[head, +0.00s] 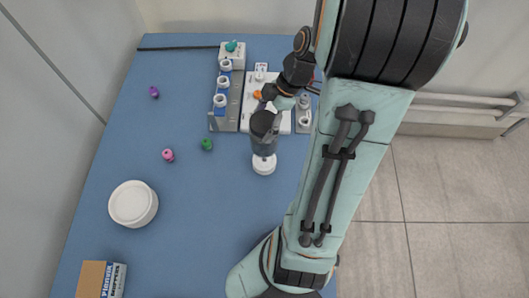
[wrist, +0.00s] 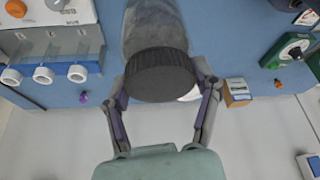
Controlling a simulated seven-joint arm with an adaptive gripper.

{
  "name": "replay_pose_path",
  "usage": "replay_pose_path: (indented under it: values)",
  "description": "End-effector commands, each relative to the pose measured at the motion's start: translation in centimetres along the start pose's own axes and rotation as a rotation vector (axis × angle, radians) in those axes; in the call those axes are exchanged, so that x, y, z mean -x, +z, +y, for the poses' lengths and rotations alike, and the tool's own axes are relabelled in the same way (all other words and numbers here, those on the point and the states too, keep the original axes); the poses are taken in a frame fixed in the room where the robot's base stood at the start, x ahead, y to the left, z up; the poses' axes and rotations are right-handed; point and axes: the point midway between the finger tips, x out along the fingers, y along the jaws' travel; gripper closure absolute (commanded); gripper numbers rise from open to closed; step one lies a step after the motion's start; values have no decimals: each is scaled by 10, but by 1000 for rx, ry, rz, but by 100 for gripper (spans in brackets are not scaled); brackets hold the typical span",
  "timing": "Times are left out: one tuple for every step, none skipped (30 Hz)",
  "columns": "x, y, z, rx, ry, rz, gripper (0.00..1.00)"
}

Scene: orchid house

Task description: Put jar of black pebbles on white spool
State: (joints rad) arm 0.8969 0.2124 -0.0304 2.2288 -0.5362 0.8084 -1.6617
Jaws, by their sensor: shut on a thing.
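The jar of black pebbles (head: 264,146) has a dark ribbed lid and a see-through grey body; the pebbles are not distinct. My gripper (wrist: 162,92) is shut on it, with a finger on either side of the dark lid in the wrist view, where the jar's body (wrist: 152,28) extends away upward. In the head view my gripper (head: 272,103) is at the lid end and partly hidden by my arm. The white spool (head: 264,167) is on the blue table, right below the jar's lower end. The jar overlaps its top in the picture; I cannot tell whether they touch.
A white round dish (head: 133,204) and a cardboard box (head: 92,278) are at the left front of the blue table (head: 190,225). Small purple (head: 154,92), pink (head: 168,155) and green (head: 207,144) pieces lie left of the jar. A grey rack with vials (head: 222,103) stands behind.

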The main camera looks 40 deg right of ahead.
Motion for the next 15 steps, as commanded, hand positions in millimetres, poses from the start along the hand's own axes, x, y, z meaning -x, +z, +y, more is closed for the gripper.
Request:
replay_pose_path:
  values:
    - [-8,4,-1,-7,-3,3,78]
    - [-13,7,-1,-9,-3,3,78]
    - [-19,9,-2,-8,-3,3,78]
    - [-23,11,-1,-8,-3,3,78]
    - [-27,13,-1,-9,-2,2,78]
    - [-30,14,-1,-7,-2,2,78]
    - [-33,15,0,-6,-1,2,78]
    - [-37,17,-1,-7,-2,2,78]
    - [-42,19,-1,-7,-2,2,78]
    - [-46,21,-1,-8,-4,2,78]
    - [-51,22,-1,-7,-3,2,78]
    - [-56,24,-1,-8,-4,3,78]
    - [-60,26,-1,-7,-2,2,78]
    - [-63,27,-1,-6,-2,2,78]
    - [-65,29,-1,-6,-1,1,78]
